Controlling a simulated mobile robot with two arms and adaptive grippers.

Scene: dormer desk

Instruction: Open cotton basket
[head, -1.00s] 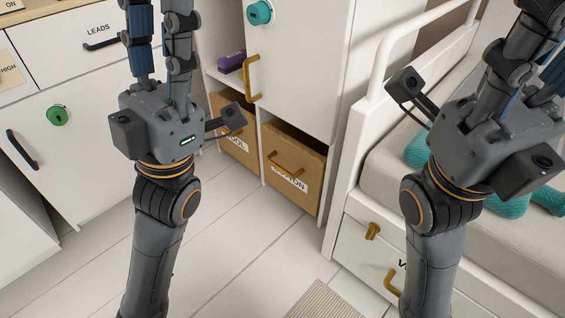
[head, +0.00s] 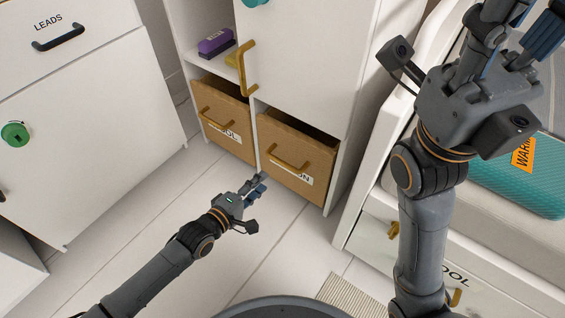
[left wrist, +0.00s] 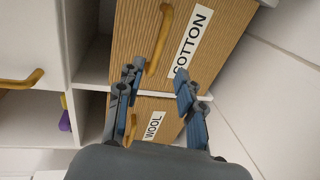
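The cotton basket (head: 318,158) is a brown wooden-fronted box in the lower right cubby of the white cabinet. It has a brass handle (head: 290,160) and sits about flush with the cabinet front. In the left wrist view, its front (left wrist: 222,20) shows the COTTON label and handle (left wrist: 160,42). My left gripper (head: 262,181) is low in front of the cabinet, below the basket. Its fingers (left wrist: 157,76) are spread, with nothing between them and short of the handle. My right gripper (head: 520,20) is raised over the bed side, fingers apart, tips cut off by the frame.
The wool basket (head: 240,137) is in the cubby to the left, with a purple item (head: 215,42) on the shelf above. A cabinet door with a brass handle (head: 243,70) hangs above the cotton basket. The bed's drawers stand close on the right. Floor in front is clear.

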